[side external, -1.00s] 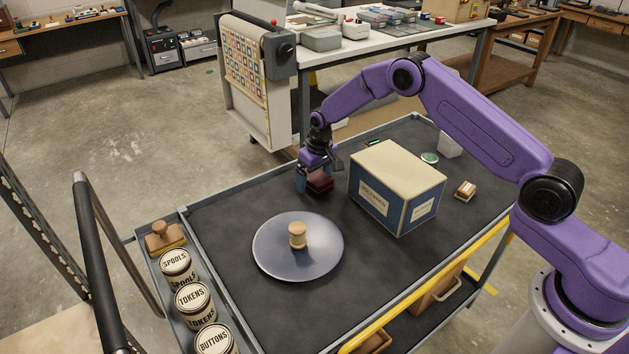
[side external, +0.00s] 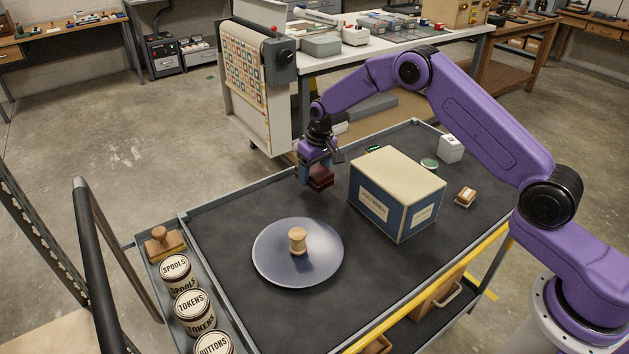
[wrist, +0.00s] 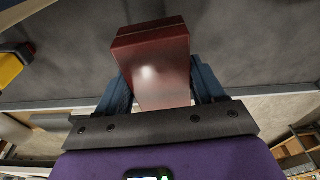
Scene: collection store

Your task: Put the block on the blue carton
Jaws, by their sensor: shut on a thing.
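The dark red block (side external: 319,178) is between the fingers of my gripper (side external: 304,174), which is shut on it. In the side external view it is held above the dark trolley top, left of the blue carton. In the wrist view the block (wrist: 158,70) sits between both blue fingers of my gripper (wrist: 162,88). The blue carton (side external: 399,210) stands on the trolley with a cream top and pale labels. Its top is bare.
A grey-blue plate (side external: 275,267) with a wooden spool (side external: 297,240) lies front left of the carton. A white box (side external: 451,149), a green-rimmed round item (side external: 429,164) and a small wooden item (side external: 465,197) are around the carton's far and right sides. Labelled tins (side external: 194,305) line the left tray.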

